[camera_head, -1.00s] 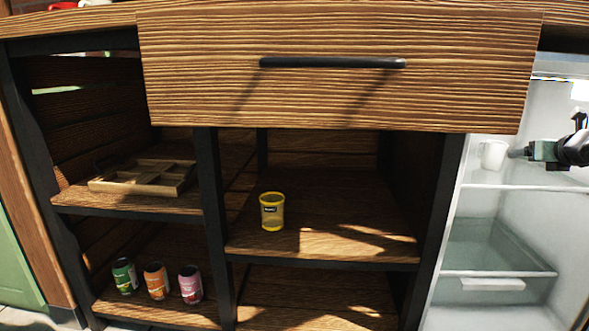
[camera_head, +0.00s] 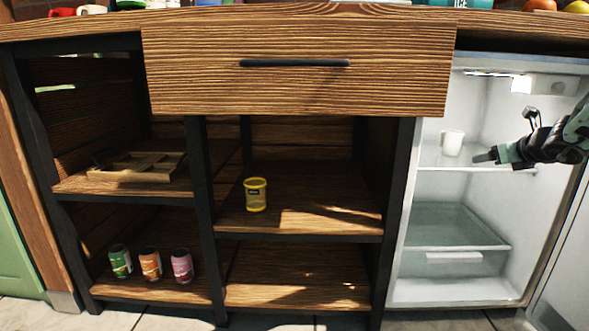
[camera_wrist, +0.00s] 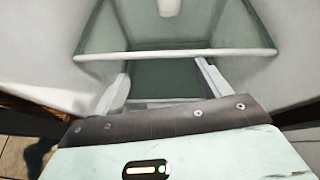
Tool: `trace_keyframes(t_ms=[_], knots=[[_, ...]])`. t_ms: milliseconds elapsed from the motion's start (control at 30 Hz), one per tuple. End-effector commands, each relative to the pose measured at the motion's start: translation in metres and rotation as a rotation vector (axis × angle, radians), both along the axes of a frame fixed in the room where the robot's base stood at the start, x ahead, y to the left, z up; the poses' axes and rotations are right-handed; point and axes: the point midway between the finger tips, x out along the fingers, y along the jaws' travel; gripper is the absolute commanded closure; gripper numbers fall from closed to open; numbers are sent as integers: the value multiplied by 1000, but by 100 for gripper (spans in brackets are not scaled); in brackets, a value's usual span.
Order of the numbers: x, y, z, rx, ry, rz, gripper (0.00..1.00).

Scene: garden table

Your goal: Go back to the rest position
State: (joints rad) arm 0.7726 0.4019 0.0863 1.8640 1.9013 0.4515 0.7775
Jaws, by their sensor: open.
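My gripper (camera_head: 484,158) is at the right in the head view, at the front of the open fridge (camera_head: 402,210). It is open and empty. A white mug (camera_head: 452,142) stands on the fridge's upper glass shelf (camera_head: 440,166), to the left of my fingertips and apart from them. In the wrist view my two fingers (camera_wrist: 163,82) are spread with nothing between them. The lower part of a white object, likely the mug (camera_wrist: 169,7), shows at the top edge beyond the shelf's front rim (camera_wrist: 175,54).
A wide drawer (camera_head: 295,90) is closed. Below it, a yellow container (camera_head: 256,195) stands on the middle shelf. A wooden tray (camera_head: 140,174) lies on the left shelf, above several cans (camera_head: 151,264). The fridge has a clear bin (camera_head: 455,235) below. Its open door (camera_head: 570,270) stands at right.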

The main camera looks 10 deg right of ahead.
Motion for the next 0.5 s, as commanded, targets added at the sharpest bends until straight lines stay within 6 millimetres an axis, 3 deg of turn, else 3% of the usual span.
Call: trace_keyframes(t_ms=[267, 367, 500], knots=[[-4, 76, -24, -214, 154, 283, 24], [-11, 113, -36, -332, 224, 438, 24], [-35, 179, -59, -564, 333, 750, 24]])
